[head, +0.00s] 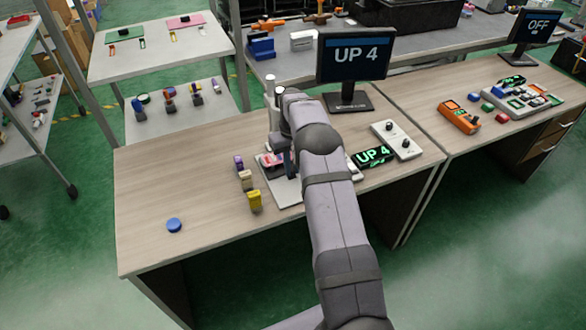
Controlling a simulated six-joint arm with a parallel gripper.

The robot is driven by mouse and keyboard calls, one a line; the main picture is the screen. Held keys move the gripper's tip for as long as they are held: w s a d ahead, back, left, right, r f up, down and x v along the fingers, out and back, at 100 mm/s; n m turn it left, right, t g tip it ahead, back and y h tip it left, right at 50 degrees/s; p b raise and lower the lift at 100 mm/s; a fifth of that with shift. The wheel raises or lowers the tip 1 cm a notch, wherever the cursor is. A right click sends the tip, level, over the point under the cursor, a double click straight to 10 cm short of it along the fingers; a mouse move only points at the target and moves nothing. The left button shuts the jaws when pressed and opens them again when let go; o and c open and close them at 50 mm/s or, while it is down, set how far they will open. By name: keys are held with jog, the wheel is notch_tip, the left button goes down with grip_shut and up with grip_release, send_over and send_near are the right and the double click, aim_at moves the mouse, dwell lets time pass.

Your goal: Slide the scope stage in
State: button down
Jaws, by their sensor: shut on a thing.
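The scope fixture stands on the wooden table, with a pale upright post (271,92) and a light base plate (288,192). The scope stage (267,161), with a pinkish-red part, sits low on it, just left of my gripper. My gripper (279,163) points down at the stage and is shut on it, though the fingertips are small and dark here. My arm hides the right side of the fixture. A monitor (354,56) and a small display (372,156) both read "UP 4".
A blue round button (174,225) lies at front left. A white two-knob panel (397,140) is right of my arm. The table's left part is mostly clear.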

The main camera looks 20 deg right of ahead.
jog(key=shift+w+r, duration=0.2)
jog(key=shift+w, duration=0.1)
jog(key=c, duration=1.7)
grip_release()
jog(key=shift+f, duration=0.15)
jog(key=shift+r+b, duration=0.8)
jog(key=shift+r, duration=2.9)
